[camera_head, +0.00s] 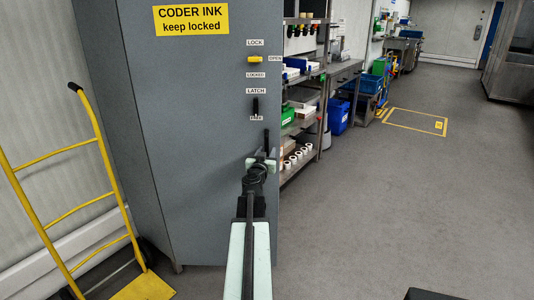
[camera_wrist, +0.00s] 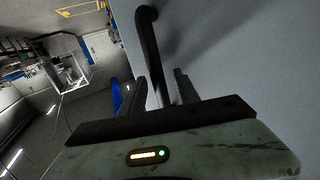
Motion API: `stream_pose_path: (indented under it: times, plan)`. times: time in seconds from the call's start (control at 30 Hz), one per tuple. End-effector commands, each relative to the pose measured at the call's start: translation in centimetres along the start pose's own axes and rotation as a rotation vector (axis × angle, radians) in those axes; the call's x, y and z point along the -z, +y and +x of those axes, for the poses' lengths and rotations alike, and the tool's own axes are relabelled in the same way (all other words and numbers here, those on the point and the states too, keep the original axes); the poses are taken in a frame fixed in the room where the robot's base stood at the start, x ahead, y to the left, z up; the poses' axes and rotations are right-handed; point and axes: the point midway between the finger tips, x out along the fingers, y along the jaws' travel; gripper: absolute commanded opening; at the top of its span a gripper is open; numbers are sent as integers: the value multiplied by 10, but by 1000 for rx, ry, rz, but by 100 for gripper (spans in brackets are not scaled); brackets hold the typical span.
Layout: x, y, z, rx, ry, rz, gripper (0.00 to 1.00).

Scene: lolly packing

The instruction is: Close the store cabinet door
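The store cabinet (camera_head: 205,150) is tall and grey, with a yellow "CODER INK keep locked" sign on its face. I cannot tell from this angle how far its door stands from the frame. A yellow lock knob (camera_head: 254,60) points right to the "OPEN" label. A black latch lever (camera_head: 255,105) stands upright below the "LATCH" label. The black door handle (camera_head: 266,138) is near the right edge; in the wrist view it is a bent bar (camera_wrist: 150,50). My gripper (camera_head: 260,164) is at the handle, its fingers (camera_wrist: 160,90) on either side of it, with a gap on the right.
A yellow hand truck (camera_head: 105,150) stands left of the cabinet. Metal shelves (camera_head: 305,110) with bins and white rolls stand behind its right side. A blue bin (camera_head: 338,114) and a yellow floor marking (camera_head: 415,122) are farther back.

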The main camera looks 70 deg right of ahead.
Motion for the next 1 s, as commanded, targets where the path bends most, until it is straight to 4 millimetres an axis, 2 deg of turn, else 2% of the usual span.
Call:
stream_pose_path:
  times: [0.17,0.3,1.0]
  plan:
    - [0,0,0,0,0,0,38]
    - [0,0,-1,0,0,0,0]
    - [0,1,0,-1,0,0,0]
